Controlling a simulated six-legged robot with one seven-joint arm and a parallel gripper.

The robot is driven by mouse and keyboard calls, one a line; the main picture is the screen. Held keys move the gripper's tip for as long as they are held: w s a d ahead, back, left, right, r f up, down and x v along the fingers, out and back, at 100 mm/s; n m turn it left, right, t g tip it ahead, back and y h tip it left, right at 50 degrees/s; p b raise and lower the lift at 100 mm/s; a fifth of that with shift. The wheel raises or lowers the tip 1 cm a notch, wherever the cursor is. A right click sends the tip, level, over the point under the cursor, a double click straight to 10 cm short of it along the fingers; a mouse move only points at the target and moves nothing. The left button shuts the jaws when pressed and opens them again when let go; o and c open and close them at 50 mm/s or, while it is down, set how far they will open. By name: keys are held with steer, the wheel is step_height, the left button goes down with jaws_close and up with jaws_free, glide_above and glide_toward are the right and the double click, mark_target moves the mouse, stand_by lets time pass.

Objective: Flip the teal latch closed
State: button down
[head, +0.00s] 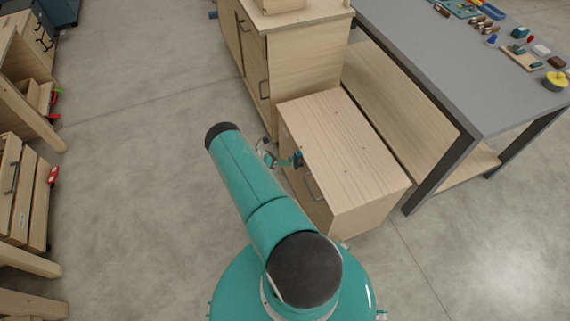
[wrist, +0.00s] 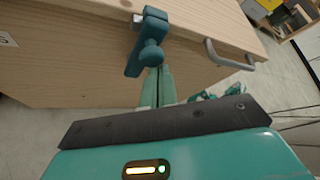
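The teal latch (wrist: 148,42) is mounted at the top edge of the wooden cabinet's front in the wrist view. It has a rounded knob, and its arm hangs down across the front at a slight tilt. It also shows small in the head view (head: 298,158). My gripper (wrist: 160,72) has its two green fingers side by side, with only a thin line between them. The fingertips are just below the latch knob and look empty; I cannot tell whether they touch it. In the head view my arm partly hides the gripper.
The low wooden cabinet (head: 345,140) has a metal bar handle (wrist: 230,56) right of the latch. A taller cabinet (head: 300,60) stands behind it, and a grey workbench (head: 440,60) with small objects stands to the right.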

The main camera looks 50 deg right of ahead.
stand_by(0.5)
steer(key=s+a+f, duration=0.2)
steer(key=a, duration=0.1)
steer(key=w+d+f+v, duration=0.1)
steer(key=v, duration=0.8)
steer(key=shift+w, duration=0.3)
steer(key=shift+f, duration=0.1)
